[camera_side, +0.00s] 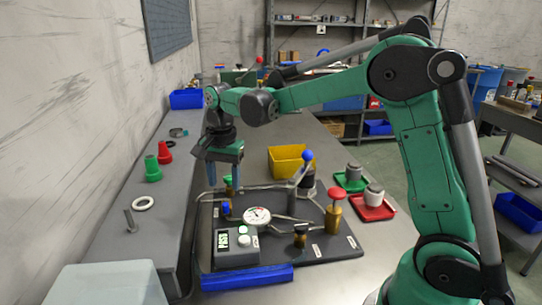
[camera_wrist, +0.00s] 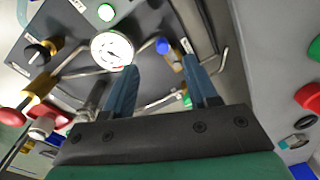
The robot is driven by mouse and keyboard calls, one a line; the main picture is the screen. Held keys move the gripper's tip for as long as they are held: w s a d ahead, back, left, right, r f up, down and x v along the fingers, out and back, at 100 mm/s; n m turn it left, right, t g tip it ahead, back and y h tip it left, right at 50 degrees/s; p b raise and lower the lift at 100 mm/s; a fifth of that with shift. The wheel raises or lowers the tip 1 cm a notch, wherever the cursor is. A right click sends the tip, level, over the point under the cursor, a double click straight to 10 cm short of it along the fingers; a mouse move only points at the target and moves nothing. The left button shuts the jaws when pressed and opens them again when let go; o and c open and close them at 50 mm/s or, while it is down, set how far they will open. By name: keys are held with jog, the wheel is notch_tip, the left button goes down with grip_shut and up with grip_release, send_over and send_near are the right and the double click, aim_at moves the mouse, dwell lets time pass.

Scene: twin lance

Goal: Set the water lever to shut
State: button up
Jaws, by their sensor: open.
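A small blue-tipped lever (camera_side: 225,208) is at the left of the dark panel (camera_side: 335,248). In the wrist view its blue end (camera_wrist: 162,46) shows between and beyond my fingertips, beside a brass fitting (camera_wrist: 178,57). A larger blue ball (camera_side: 307,155) tops another lever farther back on the panel. I cannot tell which of the two is the water lever, nor read its setting. My gripper (camera_side: 224,184) is open and points down above the panel's left part; in the wrist view its fingers (camera_wrist: 160,69) are apart and look empty.
A pressure gauge (camera_side: 257,216), a red knob (camera_side: 336,194), a black knob (camera_side: 301,230) and thin pipes crowd the panel. A display box (camera_side: 237,249) and blue bar (camera_side: 246,278) are at its front. A yellow bin (camera_side: 288,160) stands behind; red and green cones are at left.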

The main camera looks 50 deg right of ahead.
aim_at(225, 201)
jog(key=shift+w+d+f+m, duration=0.15)
jog(key=shift+w+f+m, duration=0.25)
jog(key=shift+f, duration=2.85)
grip_shut()
